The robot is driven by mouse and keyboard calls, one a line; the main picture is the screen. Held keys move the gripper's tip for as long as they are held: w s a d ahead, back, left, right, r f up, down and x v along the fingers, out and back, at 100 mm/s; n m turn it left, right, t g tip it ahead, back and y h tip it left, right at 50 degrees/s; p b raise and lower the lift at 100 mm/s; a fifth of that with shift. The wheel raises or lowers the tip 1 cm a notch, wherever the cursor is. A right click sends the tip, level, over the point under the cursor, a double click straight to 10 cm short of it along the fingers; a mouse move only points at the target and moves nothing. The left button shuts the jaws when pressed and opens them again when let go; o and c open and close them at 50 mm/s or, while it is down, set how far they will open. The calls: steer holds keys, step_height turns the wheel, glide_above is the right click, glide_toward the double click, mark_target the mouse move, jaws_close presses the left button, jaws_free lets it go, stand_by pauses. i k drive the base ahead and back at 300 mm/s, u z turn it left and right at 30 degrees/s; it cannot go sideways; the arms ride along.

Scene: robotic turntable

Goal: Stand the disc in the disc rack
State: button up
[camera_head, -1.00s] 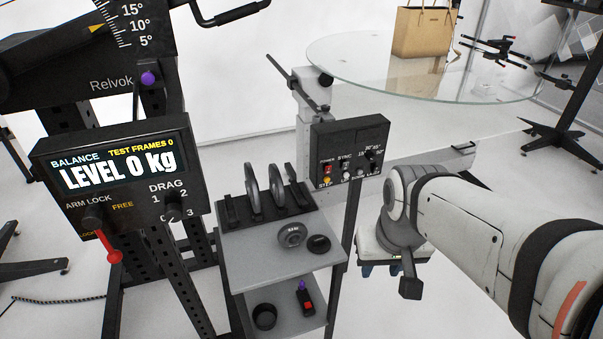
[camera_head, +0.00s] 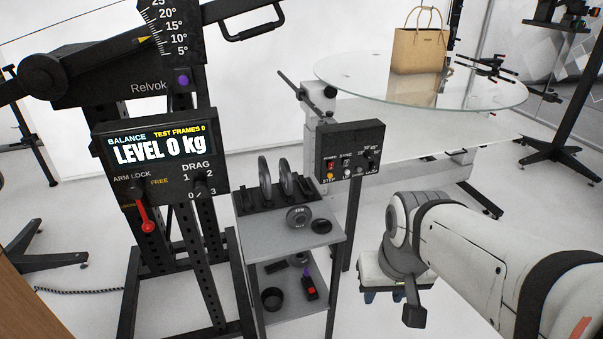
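A grey disc (camera_head: 299,217) with a centre hub lies on the upper shelf of a small grey stand, in front of the black disc rack (camera_head: 247,203). My gripper (camera_head: 383,297) hangs to the right of the stand, apart from the discs. Its blue fingertips show only partly under the white gripper body, so I cannot tell whether it is open or shut. No held thing shows.
A smaller black disc-like piece (camera_head: 321,226) lies beside the grey disc. The lower shelf (camera_head: 290,300) holds a black cup and a red-and-purple item. A control box (camera_head: 350,150) on a post stands behind right. A balance machine (camera_head: 160,160) stands left. A glass turntable (camera_head: 430,95) is behind.

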mark_target(246, 201)
steer(key=u, duration=0.1)
steer(key=i, duration=0.9)
steer(key=z, duration=0.05)
